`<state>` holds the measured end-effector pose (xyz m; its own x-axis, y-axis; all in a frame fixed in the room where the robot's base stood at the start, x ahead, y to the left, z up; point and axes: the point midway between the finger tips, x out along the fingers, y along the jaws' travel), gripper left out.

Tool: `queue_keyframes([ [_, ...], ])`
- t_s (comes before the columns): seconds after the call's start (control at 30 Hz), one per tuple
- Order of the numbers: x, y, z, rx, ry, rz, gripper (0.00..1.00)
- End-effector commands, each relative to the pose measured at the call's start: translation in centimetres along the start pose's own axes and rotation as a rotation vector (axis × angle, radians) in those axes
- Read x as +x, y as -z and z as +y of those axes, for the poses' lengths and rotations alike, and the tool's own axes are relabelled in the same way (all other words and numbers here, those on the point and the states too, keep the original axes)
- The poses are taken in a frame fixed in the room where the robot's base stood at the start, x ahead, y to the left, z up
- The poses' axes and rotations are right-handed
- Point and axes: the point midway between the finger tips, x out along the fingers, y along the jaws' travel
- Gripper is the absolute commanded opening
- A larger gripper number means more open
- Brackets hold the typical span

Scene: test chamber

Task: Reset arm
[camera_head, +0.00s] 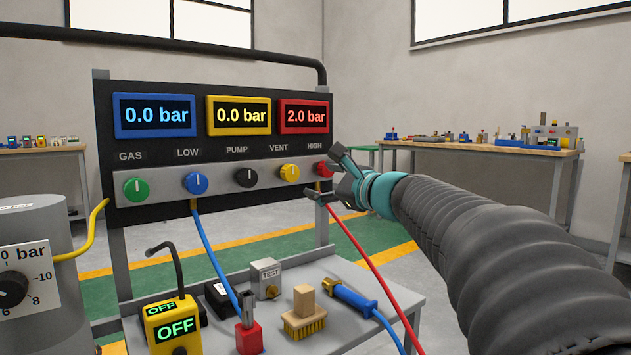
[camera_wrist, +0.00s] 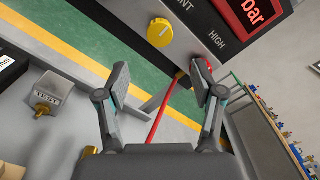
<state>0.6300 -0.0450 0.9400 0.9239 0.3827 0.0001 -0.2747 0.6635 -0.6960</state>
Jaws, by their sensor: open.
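My gripper (camera_head: 326,178) is at the end of my grey arm, in front of the right end of the panel (camera_head: 225,180). In the wrist view my gripper (camera_wrist: 160,85) has its two fingers spread apart with nothing held between them. The red HIGH knob (camera_head: 324,169) is just beside the fingertips; in the wrist view it is partly hidden behind the right finger. I cannot tell whether they touch. A red hose (camera_head: 360,250) runs down from below that knob and passes between the fingers in the wrist view. The yellow VENT knob (camera_head: 289,173) is left of the gripper.
The panel displays read 0.0, 0.0 and 2.0 bar. A wooden table (camera_head: 480,148) stands back right.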

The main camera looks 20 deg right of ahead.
Motion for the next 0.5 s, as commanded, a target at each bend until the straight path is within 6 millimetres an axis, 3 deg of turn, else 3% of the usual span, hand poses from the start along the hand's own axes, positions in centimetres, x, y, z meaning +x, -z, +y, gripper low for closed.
queue_keyframes([
  [0.13, -0.2, -0.4, 0.7, -0.027, -0.019, 0.005, 0.67],
  [0.23, -0.9, -1.1, 2.9, -0.120, -0.081, 0.022, 0.67],
  [0.37, -3.1, -2.1, 8.1, -0.336, -0.230, 0.053, 0.67],
  [0.5, -6.6, -2.2, 14.2, -0.612, -0.420, 0.073, 0.67],
])
